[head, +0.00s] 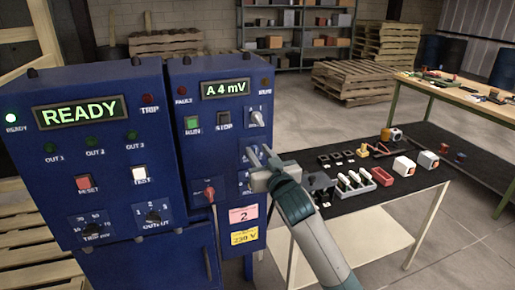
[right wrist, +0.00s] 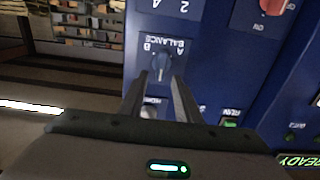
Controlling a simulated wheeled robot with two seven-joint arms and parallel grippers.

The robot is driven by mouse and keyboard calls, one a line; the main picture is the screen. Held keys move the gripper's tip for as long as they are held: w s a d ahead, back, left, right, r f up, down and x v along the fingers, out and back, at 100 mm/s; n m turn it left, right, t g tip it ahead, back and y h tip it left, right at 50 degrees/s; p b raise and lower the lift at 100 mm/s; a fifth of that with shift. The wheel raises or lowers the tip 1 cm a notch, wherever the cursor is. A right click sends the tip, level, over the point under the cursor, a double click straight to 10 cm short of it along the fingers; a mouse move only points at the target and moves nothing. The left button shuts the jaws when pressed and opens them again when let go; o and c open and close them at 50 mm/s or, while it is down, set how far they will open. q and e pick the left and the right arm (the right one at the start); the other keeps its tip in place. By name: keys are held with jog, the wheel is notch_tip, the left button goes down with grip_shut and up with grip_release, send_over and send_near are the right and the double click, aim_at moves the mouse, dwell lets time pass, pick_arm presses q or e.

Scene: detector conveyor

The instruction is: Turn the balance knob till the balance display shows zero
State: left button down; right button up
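The balance knob (right wrist: 162,68) is a dark blue pointer knob under the upside-down word BALANCE in the right wrist view, with A and B marks beside it. The balance display (head: 225,89) reads "A 4 mV" in green in the head view. In the right wrist view the gripper's fingers (right wrist: 160,84) are apart, one on each side of the knob, with gaps visible. Whether the tips reach past its face is unclear. My left gripper is not seen.
The narrow panel (head: 178,148) also has a green RUN button (head: 192,123), a STOP button (head: 223,119), an upper knob (head: 257,118) and a red switch (head: 209,194). A wider READY panel (head: 80,113) stands left. A black-topped table (head: 408,190) with small parts stands right.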

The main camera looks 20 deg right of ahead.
jog(key=shift+w, duration=0.75)
grip_shut()
jog(key=shift+p, duration=0.3)
